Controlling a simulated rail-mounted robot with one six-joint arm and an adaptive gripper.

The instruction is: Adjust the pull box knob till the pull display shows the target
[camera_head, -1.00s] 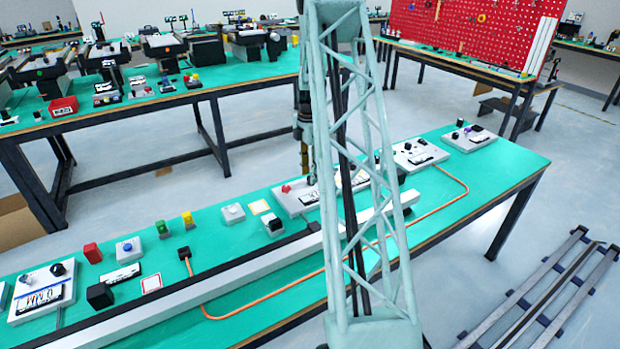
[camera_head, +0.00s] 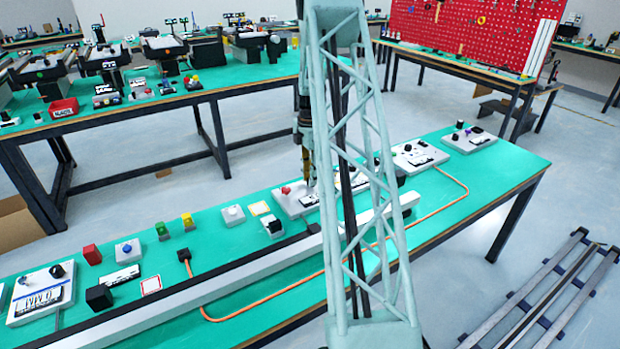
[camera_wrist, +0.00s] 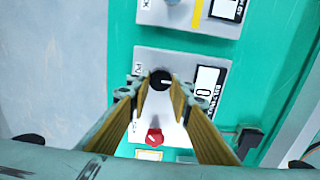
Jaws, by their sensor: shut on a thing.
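A light grey box with a black knob (camera_wrist: 160,78) lies under my gripper (camera_wrist: 160,88) in the wrist view. A white line marks the top of the knob. My gripper's two fingers are closed on the knob from either side. To the right of the knob is a white display (camera_wrist: 205,84) with a dark digit that looks like a 0; its lettering is sideways and hard to read. A red knob or button (camera_wrist: 154,137) is at the box's lower part. In the head view, the box (camera_head: 290,207) is on the green table, and my arm partly hides it and my gripper (camera_head: 309,178).
Another grey box (camera_wrist: 185,38) with a display is beside this one. A small black block (camera_wrist: 248,139) stands to the right. In the head view, a long conveyor rail (camera_head: 200,295) and an orange cable (camera_head: 290,280) run along the table front.

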